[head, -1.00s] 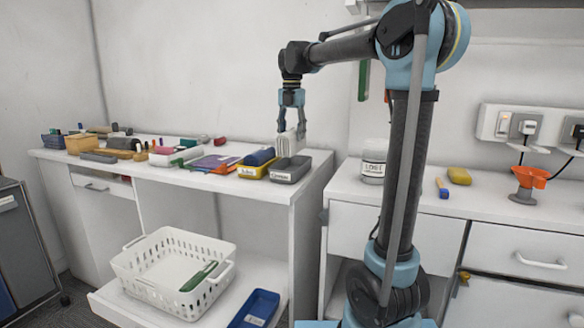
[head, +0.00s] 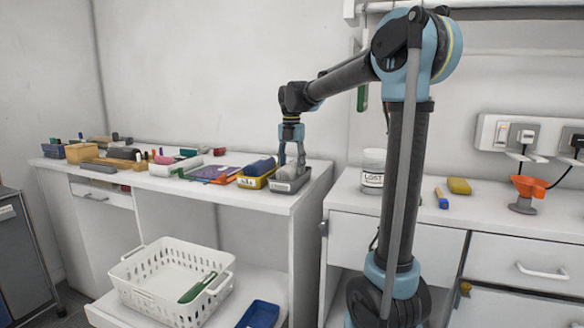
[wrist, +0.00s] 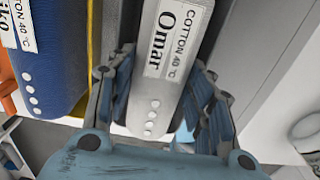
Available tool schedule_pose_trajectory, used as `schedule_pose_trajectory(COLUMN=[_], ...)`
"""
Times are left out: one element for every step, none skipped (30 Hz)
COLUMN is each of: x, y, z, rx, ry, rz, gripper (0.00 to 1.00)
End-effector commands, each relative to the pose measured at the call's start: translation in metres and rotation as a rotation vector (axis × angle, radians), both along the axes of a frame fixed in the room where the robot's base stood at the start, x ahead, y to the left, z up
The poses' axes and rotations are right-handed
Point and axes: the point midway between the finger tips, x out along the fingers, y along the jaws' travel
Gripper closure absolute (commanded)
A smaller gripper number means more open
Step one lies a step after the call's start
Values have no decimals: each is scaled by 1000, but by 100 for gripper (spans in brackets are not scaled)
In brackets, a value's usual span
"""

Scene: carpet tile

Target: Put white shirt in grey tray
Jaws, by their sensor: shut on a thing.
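The white shirt (wrist: 152,100) is a rolled bundle with a row of buttons and a label reading "Omar, COTTON 40 °C". My gripper (head: 290,160) points down and is shut on it, with a finger on each side in the wrist view (wrist: 160,85). In the head view the white shirt (head: 285,162) is low, at the grey tray (head: 291,186), with its lower part inside the rim. I cannot tell whether it touches the tray floor. The grey tray stands at the right end of the white desk.
A yellow tray (head: 252,184) holding a rolled blue shirt (head: 259,166) stands close on the left. Folders, boxes and stationery fill the desk further left. A white basket (head: 160,297) and a blue tray (head: 259,315) are below. A jar (head: 373,174) stands on the right counter.

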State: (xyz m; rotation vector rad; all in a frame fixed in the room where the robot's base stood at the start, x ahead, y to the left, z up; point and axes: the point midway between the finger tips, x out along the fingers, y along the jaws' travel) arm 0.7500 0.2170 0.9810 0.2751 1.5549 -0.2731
Motion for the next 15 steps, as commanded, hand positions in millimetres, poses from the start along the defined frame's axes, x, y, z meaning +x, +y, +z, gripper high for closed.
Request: schedule_pose_trajectory(x=[0,0,0,0,0,0,0,0,0,0,0,0,0,0,0], y=[0,0,0,0,0,0,0,0,0,1,1,1,1,1,1], z=[-1,-1,-1,-1,-1,-1,-1,-1,-1,-1,-1,-1,-1,-1,-1], rx=[0,0,0,0,0,0,0,0,0,0,0,0,0,0,0], ry=[0,0,0,0,0,0,0,0,0,0,0,0,0,0,0], rz=[0,0,0,0,1,1,1,1,1,1,1,1,1,1,1], gripper=[80,80,45,38,32,32,32,32,32,32,32,32,32,32,32])
